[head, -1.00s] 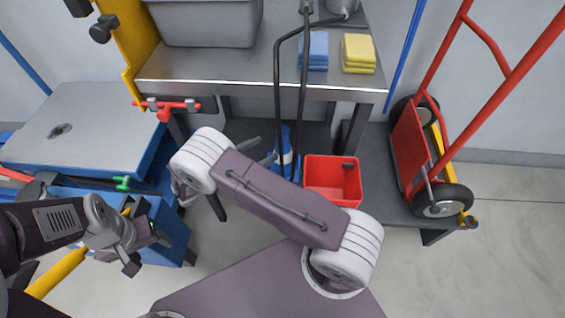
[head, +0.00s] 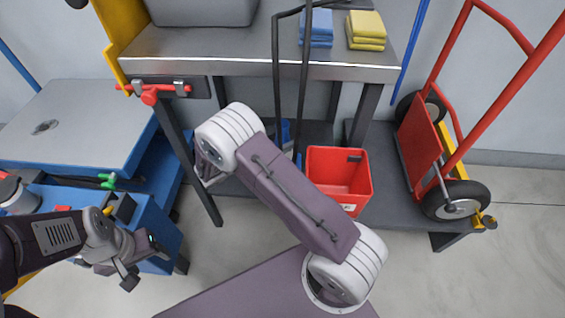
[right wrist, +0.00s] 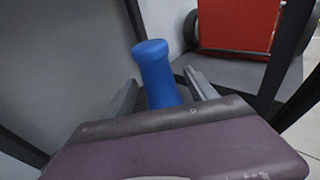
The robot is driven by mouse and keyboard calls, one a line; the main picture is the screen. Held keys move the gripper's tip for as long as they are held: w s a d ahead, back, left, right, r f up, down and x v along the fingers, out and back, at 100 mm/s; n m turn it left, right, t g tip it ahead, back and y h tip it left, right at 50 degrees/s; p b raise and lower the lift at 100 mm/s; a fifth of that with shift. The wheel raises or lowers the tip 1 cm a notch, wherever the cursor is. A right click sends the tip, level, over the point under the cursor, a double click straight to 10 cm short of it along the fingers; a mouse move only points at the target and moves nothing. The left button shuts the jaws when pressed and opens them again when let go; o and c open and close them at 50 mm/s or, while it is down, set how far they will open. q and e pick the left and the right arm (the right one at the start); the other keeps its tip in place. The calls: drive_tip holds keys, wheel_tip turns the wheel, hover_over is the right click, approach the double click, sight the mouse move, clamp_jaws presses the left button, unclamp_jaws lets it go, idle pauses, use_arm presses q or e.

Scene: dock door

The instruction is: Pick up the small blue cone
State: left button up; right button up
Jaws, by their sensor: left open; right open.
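The small blue cone (right wrist: 158,72) stands between the two fingers of my right gripper (right wrist: 162,78) in the right wrist view. The fingers are open, one on each side of it, and I see no firm contact. In the head view only a bit of the cone's blue (head: 286,130) shows on the lower shelf, behind my right arm and the dark hoses. My right gripper is mostly hidden there by its own arm. My left gripper (head: 143,263) is open and empty at the lower left, in front of a blue cart.
A red bin (head: 322,190) stands on the lower shelf just right of the cone. The metal table (head: 230,68) overhangs the shelf, with dark legs close by. A red hand truck (head: 420,150) stands at the right. The blue cart (head: 75,135) is at the left.

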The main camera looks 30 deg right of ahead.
drive_tip(key=shift+r, duration=0.1)
clamp_jaws()
